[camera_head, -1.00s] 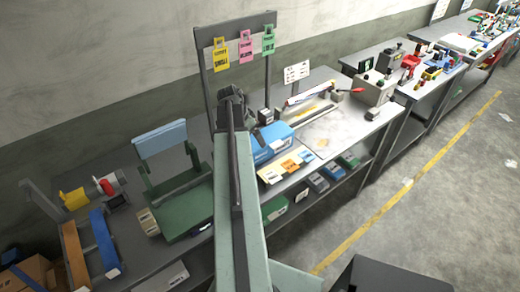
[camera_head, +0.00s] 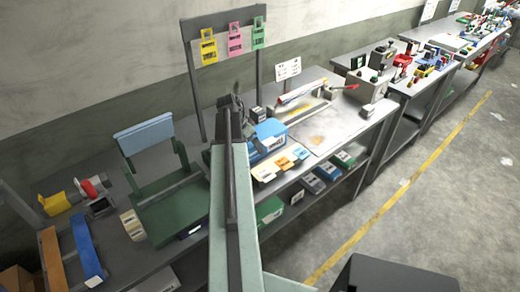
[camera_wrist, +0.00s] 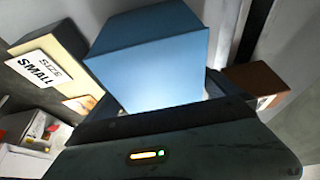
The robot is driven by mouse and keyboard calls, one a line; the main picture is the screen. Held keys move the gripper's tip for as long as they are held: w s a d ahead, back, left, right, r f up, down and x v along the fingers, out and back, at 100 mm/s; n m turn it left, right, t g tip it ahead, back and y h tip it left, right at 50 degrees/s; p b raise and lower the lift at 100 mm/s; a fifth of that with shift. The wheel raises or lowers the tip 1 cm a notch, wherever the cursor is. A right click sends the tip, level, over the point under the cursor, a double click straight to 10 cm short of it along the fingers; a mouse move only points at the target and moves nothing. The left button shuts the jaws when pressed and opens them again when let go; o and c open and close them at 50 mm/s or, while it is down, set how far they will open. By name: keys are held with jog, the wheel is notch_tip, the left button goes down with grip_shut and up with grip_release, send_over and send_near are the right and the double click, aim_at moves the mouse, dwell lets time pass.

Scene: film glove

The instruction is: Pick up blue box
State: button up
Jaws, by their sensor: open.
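The blue box (camera_head: 268,135) stands on the grey bench in the head view, just right of my arm's end. My gripper (camera_head: 238,104) is at the far end of my arm, to the left of that box in the picture. In the wrist view the blue box (camera_wrist: 150,50) fills the upper middle, tilted in the picture. My gripper (camera_wrist: 157,96) is open, with dark finger parts low on either side of the box. Its dark body hides the box's lower part. I cannot tell whether the fingers touch it.
A tan box labelled "SIZE SMALL" (camera_wrist: 45,60) lies left of the blue box, and a brown box (camera_wrist: 255,80) lies right. A green stand (camera_head: 165,205) is left of my arm. Coloured tags hang on a rack (camera_head: 193,80) behind. The floor (camera_head: 425,225) at right is open.

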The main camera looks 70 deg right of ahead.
jog(key=shift+r, duration=0.1)
jog(key=c, duration=1.1)
